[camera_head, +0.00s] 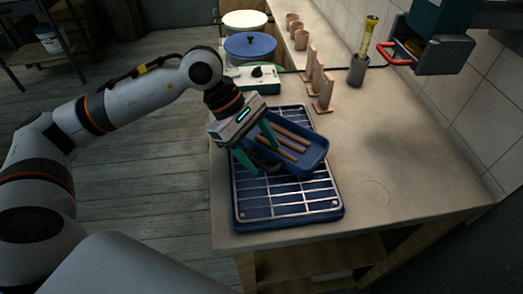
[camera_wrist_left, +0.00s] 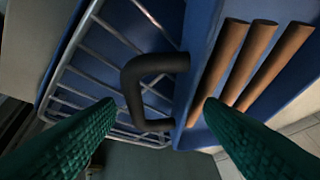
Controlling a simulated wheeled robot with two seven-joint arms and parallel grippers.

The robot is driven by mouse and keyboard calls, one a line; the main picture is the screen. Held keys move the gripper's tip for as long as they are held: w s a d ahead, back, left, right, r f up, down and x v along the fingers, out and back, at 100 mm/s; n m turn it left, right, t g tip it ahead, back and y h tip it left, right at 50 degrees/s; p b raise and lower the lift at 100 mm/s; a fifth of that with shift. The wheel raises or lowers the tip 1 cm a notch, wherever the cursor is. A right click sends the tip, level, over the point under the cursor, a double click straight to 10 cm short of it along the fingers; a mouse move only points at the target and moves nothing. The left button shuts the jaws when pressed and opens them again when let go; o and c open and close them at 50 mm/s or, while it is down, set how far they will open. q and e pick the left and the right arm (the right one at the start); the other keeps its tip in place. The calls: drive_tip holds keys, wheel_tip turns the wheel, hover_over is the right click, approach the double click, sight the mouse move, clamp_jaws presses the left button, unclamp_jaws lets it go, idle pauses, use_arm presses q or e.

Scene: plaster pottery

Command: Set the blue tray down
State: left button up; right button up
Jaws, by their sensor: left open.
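The blue tray (camera_head: 318,152) holds brown rods (camera_head: 285,143) and lies askew over the back right part of a metal rack (camera_head: 285,205). I cannot tell whether its whole underside touches the rack. In the left wrist view the tray (camera_wrist_left: 203,35) has a black handle (camera_wrist_left: 127,85) on its near side. My left gripper (camera_head: 254,147) is open at the handle side of the tray. Its two green fingers (camera_wrist_left: 158,108) stand apart on either side of the handle's lower end, not clamped on it. My right gripper is not in view.
The rack sits on a blue base (camera_head: 290,222) at the counter's left edge. Copper-coloured stands (camera_head: 323,92), a grey cup with a yellow-handled tool (camera_head: 357,72), a white-green device (camera_head: 257,79) and a blue-lidded pot (camera_head: 250,47) stand behind. The counter's right (camera_head: 410,170) is clear.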

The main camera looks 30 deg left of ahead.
use_arm(q)
drive_tip(key=v, duration=1.1)
